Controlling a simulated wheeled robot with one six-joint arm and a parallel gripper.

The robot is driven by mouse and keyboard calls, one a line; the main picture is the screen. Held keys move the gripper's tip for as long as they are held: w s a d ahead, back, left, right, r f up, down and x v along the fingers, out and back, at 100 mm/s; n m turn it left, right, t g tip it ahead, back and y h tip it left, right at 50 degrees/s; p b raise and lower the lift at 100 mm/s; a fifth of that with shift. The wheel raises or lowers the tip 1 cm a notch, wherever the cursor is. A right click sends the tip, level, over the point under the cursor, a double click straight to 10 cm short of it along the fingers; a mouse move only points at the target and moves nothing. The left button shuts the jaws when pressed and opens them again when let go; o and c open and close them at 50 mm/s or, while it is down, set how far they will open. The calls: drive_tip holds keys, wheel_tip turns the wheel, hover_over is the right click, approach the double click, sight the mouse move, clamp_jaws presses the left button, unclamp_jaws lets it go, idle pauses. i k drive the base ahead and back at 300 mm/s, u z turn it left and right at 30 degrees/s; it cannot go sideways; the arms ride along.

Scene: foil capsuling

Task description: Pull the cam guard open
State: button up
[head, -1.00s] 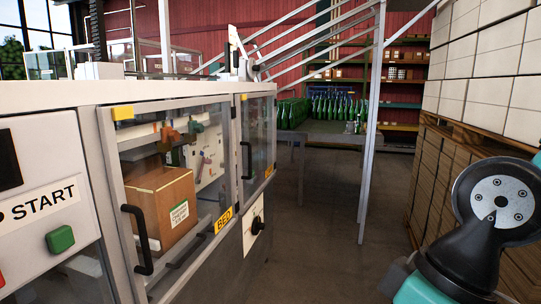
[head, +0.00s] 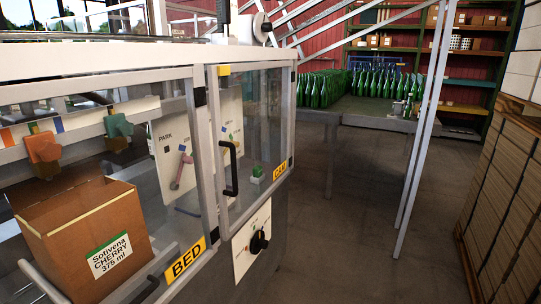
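The cam guard (head: 262,130) is a clear panel in a grey frame on the machine's front, right of the middle division. It looks shut. Its black upright bar handle (head: 229,168) is near its left edge, and a yellow CAM label (head: 281,170) is at its lower right. A small green item (head: 257,174) shows through the panel. My gripper is not in view, so its state and its place relative to the handle are hidden.
The bed guard, with its BED label (head: 186,261), is to the left; a cherry carton (head: 90,240) shows behind it. A knob panel (head: 252,242) is below the cam guard. A bottle table (head: 375,113), a grey post (head: 423,120) and stacked boxes (head: 500,190) flank open floor (head: 370,240).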

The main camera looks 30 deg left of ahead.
sight(214, 72)
drive_tip(key=u, duration=0.3)
drive_tip(key=i, duration=1.3)
drive_tip(key=u, duration=0.5)
